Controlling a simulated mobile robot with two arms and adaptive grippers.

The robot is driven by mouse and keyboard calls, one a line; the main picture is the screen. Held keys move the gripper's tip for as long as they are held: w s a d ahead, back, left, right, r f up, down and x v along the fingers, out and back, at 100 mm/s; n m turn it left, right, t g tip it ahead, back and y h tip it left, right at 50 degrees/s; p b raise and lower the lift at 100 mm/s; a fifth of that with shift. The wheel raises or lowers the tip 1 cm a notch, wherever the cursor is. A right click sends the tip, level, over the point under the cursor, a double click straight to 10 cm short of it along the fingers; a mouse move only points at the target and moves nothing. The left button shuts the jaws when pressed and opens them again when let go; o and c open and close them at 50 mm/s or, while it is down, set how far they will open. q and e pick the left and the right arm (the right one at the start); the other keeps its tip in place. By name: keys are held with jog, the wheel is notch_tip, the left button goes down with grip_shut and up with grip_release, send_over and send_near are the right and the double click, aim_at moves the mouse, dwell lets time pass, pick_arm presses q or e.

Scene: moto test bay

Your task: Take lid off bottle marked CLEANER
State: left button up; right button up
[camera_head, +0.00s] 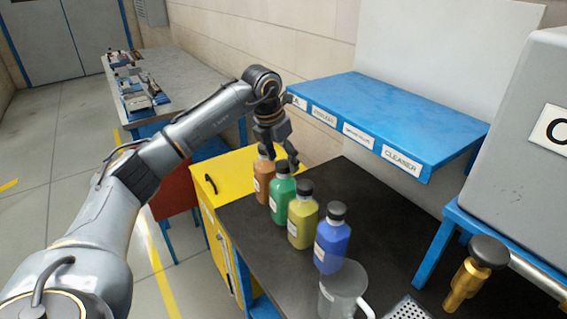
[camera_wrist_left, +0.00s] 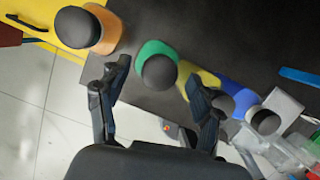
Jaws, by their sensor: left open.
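Four bottles with black lids stand in a row on the dark bench top: orange (camera_head: 264,180), green (camera_head: 282,198), yellow (camera_head: 302,222) and blue (camera_head: 331,245). Their own labels are too small to read. The word CLEANER is on a tag (camera_head: 401,162) at the near right end of the blue shelf's edge. My left gripper (camera_head: 284,160) is open and empty, above the orange and green bottles. In the left wrist view, the green bottle's lid (camera_wrist_left: 160,72) shows between and just beyond its fingertips. The orange bottle's lid (camera_wrist_left: 77,27) is left of the fingers. My right gripper is not seen.
The blue shelf (camera_head: 385,110) overhangs the bench behind the bottles. A clear jug (camera_head: 342,292) stands close in front of the blue bottle, beside a perforated metal piece (camera_head: 407,309). A brass piece with a black knob (camera_head: 488,251) is at right. Dark bench behind the bottles is bare.

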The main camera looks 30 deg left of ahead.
pick_arm(q)
jog(key=shift+w+f, duration=0.15)
jog(key=shift+f, duration=0.1)
jog(key=shift+r, duration=0.1)
jog(key=c, duration=0.8)
jog(key=shift+c, duration=0.2)
jog(key=shift+r, duration=0.1)
